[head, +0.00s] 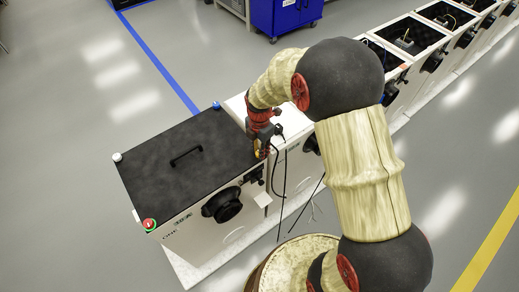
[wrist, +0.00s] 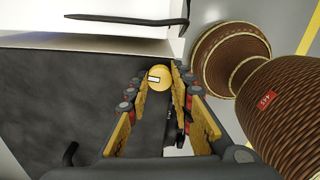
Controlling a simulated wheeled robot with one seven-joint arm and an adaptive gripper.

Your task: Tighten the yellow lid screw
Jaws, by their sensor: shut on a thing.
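The yellow lid screw (wrist: 158,79) is a round knob with a small white label, at the edge of the dark lid. My gripper (wrist: 164,85) is shut on it, with the yellow-padded fingers on either side in the wrist view. In the head view my gripper (head: 261,148) points down at the front right corner of the black lid (head: 178,160), which has a black handle (head: 186,156). The fingers and arm hide most of the yellow screw there.
Other lid corners carry a white knob (head: 117,157), a blue knob (head: 216,105) and a red knob (head: 149,224). A black round port (head: 222,205) juts from the cabinet front. More white cabinets stretch to the upper right. A blue cart (head: 283,15) stands behind; grey floor is open at left.

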